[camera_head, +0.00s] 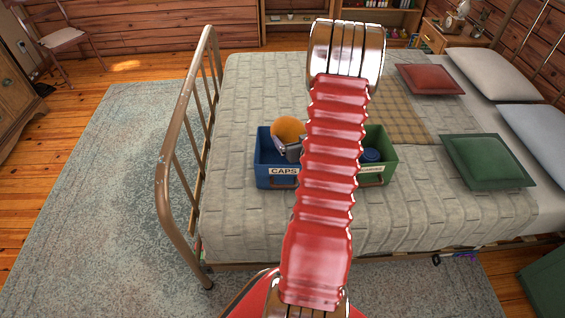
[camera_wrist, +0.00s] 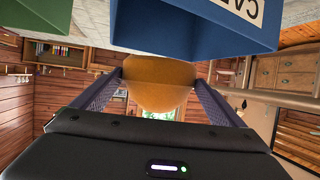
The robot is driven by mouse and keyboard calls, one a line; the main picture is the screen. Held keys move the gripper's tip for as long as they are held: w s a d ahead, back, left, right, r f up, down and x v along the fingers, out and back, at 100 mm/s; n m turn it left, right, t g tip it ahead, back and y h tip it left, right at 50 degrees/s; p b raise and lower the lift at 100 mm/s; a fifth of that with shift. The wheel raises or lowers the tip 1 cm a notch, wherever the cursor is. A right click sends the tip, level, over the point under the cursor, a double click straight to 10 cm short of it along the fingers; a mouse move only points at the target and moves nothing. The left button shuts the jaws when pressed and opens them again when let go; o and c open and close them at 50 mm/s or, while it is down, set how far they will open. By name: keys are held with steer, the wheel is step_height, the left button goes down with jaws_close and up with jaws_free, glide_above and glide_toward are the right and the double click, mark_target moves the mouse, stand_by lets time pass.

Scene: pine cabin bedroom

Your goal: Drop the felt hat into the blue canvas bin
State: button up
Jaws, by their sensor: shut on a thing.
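The felt hat is a rounded mustard-orange shape (camera_head: 288,129). My gripper (camera_head: 291,149) is shut on it, and the wrist view shows the hat (camera_wrist: 155,85) between the two fingers. The blue bin (camera_head: 277,182), labelled CAPS, stands on the bed. In the head view the hat overlaps the bin's opening and back rim. In the upside-down wrist view the blue bin's wall (camera_wrist: 180,35) meets the hat's edge, and the rest of the hat there is hidden. I cannot tell how far the hat is inside the bin.
A green bin (camera_head: 388,160) stands right beside the blue one, partly hidden by my arm, with a dark blue round thing (camera_head: 371,155) in it. The metal bed frame (camera_head: 163,190) rises at the left. Green (camera_head: 487,162) and red (camera_head: 430,79) pillows lie to the right.

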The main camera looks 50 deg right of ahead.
steer(key=shift+f, duration=2.9)
steer(key=o, duration=0.8)
steer(key=shift+c, duration=0.2)
steer(key=v, duration=1.3)
steer(key=shift+s+a, duration=0.2)
steer(key=shift+s, duration=0.1)
